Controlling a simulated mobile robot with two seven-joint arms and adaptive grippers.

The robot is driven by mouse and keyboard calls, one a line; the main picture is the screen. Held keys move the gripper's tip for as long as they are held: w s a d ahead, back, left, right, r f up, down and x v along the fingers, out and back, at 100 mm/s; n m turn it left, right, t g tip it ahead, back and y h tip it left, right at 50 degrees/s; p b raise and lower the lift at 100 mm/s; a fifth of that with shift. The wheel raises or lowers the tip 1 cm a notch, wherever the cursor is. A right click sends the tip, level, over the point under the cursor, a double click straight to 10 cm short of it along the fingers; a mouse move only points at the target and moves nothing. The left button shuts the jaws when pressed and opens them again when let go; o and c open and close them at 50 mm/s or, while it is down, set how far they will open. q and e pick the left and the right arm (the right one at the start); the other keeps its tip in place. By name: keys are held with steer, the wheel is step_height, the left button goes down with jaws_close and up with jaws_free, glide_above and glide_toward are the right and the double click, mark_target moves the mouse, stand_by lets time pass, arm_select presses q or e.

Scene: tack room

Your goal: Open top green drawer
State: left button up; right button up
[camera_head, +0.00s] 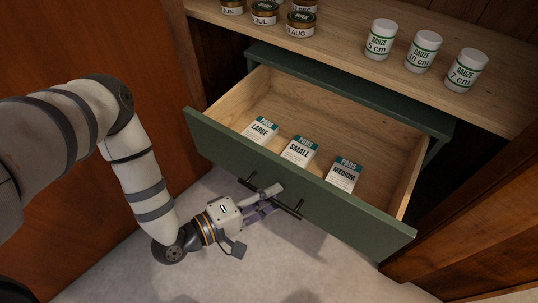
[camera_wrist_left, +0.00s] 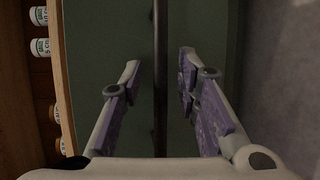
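The green drawer (camera_head: 345,212) is pulled well out of its cabinet, so its wooden inside shows. Its dark bar handle (camera_head: 290,210) runs along the front face. My left gripper (camera_head: 269,198) is at the middle of the handle. In the left wrist view, the two purple-padded fingers (camera_wrist_left: 158,78) are apart, with the handle bar (camera_wrist_left: 160,45) between them and visible gaps on both sides. The gripper looks open and not clamped on the bar. My right gripper is not in view.
Three pads boxes, large (camera_head: 260,130), small (camera_head: 299,151) and medium (camera_head: 343,175), lie in the drawer. Gauze jars (camera_head: 422,52) and several labelled tins (camera_head: 264,13) stand on the wooden shelf (camera_head: 335,48) above. A wooden panel (camera_head: 480,225) is at right; grey floor lies below.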

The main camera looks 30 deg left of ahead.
arm_select(q)
steer(key=shift+s, duration=0.1)
steer(key=v, duration=1.1)
steer(key=shift+s+a+r, duration=0.2)
steer(key=shift+s, duration=0.15)
